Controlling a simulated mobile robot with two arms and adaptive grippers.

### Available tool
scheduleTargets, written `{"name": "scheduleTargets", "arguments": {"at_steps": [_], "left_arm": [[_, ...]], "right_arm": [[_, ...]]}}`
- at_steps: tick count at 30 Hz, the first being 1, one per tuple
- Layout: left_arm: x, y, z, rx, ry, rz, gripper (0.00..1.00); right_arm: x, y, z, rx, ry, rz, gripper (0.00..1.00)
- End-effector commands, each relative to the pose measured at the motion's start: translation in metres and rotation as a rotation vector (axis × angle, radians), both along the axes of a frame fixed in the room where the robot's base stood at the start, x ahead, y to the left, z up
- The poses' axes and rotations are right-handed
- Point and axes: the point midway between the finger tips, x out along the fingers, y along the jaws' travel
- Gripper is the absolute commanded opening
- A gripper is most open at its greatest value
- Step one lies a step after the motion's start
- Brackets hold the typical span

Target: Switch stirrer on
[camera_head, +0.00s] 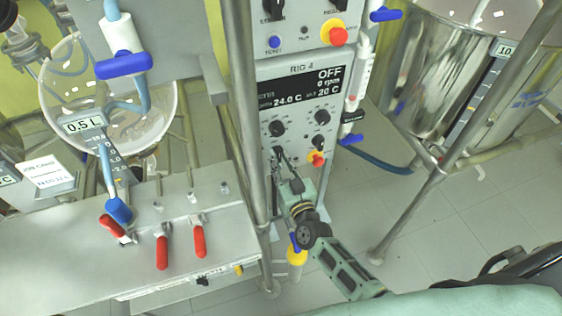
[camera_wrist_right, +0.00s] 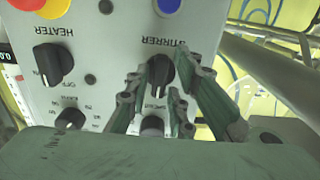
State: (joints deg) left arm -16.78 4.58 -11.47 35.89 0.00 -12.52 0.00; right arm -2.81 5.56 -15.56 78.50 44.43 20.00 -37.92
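The RIG 4 control panel (camera_head: 301,92) stands in the middle of the head view. Its display (camera_head: 299,88) reads OFF, 0 rpm, 24.0 C and 20 C. In the right wrist view the panel appears upside down, with the black STIRRER knob (camera_wrist_right: 160,72) under its label. My right gripper (camera_wrist_right: 168,80) is open, with its fingers on either side of this knob; contact cannot be told. In the head view my right gripper (camera_head: 280,156) is at the panel's lower left and hides the stirrer knob. My left gripper is not in view.
The HEATER knob (camera_wrist_right: 53,65) and the SPEED knob (camera_wrist_right: 152,126) are close by. A red and yellow button (camera_head: 316,159) sits at the panel's lower right. A metal post (camera_head: 244,110) stands left of the panel. A bench with red-handled valves (camera_head: 199,240) is farther left.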

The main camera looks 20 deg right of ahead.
Motion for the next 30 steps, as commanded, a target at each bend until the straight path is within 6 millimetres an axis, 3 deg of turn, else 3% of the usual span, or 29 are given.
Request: {"name": "scheduleTargets", "arguments": {"at_steps": [6, 20, 30], "left_arm": [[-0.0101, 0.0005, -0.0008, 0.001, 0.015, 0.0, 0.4], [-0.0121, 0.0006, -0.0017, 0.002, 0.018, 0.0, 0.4], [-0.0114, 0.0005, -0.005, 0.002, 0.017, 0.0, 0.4]], "right_arm": [[-0.0002, 0.0, 0.0, 0.0, 0.0, 0.0, 0.0], [-0.0003, 0.0001, -0.0002, 0.047, 0.002, 0.0, 0.0], [-0.0003, 0.0006, -0.0007, 0.28, 0.01, -0.001, 0.0]]}}
